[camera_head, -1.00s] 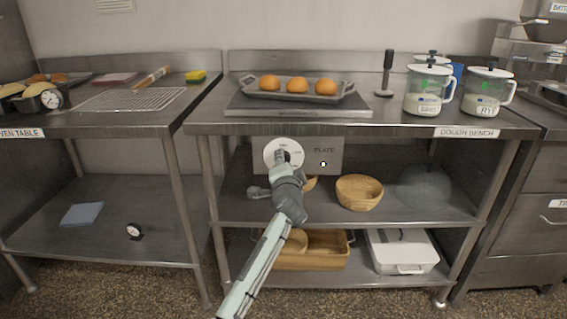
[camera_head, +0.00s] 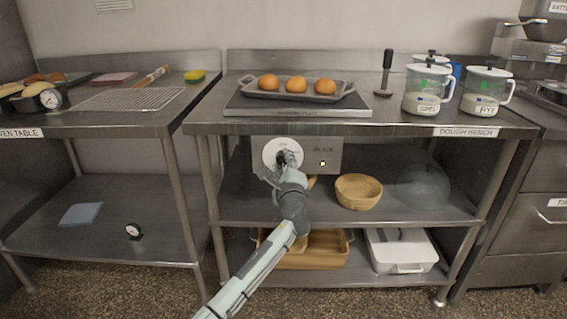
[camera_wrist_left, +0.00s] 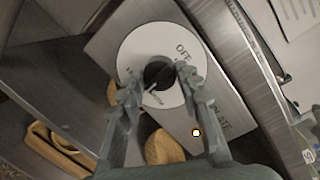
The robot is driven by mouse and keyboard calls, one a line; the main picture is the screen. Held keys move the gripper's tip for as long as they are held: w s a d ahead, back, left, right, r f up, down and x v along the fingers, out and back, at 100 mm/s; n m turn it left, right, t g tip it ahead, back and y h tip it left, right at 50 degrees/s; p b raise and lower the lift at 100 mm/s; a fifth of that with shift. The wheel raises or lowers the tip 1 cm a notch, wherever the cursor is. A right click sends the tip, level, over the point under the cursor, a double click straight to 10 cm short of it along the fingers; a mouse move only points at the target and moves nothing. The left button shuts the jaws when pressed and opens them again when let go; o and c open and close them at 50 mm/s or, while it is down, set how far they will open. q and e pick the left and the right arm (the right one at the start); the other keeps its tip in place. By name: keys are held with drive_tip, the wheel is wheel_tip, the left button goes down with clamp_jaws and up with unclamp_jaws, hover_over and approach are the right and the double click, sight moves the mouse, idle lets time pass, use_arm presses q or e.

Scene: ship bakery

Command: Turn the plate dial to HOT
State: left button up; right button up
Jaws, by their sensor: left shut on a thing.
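The plate dial (camera_head: 272,150) is a white disc with a dark knob on a grey panel (camera_head: 325,160) under the dough bench's top. In the left wrist view the white dial (camera_wrist_left: 136,48) has the word OFF, and other markings that are partly hidden. Its dark knob (camera_wrist_left: 159,74) sits between my fingers. My left gripper (camera_head: 284,160) is at the dial, and in the left wrist view its fingers (camera_wrist_left: 163,88) are shut on the knob from both sides. A small lit lamp (camera_head: 323,163) shows on the panel. My right gripper is not in view.
A metal tray with three buns (camera_head: 296,86) rests on a flat plate (camera_head: 298,107) on the bench (camera_head: 390,122). A wicker basket (camera_head: 358,191) and a clear dome (camera_head: 423,187) stand on the shelf below. Labelled jugs (camera_head: 427,90) stand at the right.

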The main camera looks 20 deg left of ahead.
use_arm(q)
drive_tip(key=m+t, duration=0.1)
drive_tip(key=m, duration=0.6)
drive_tip(key=shift+a+r, duration=0.1)
idle(0.5)
drive_tip(key=o, duration=1.2)
drive_tip(key=shift+c, duration=0.2)
drive_tip(key=shift+f, duration=0.2)
drive_tip(key=shift+s+d, duration=0.25)
drive_tip(key=shift+s, duration=0.05)
drive_tip(key=v, duration=1.1)
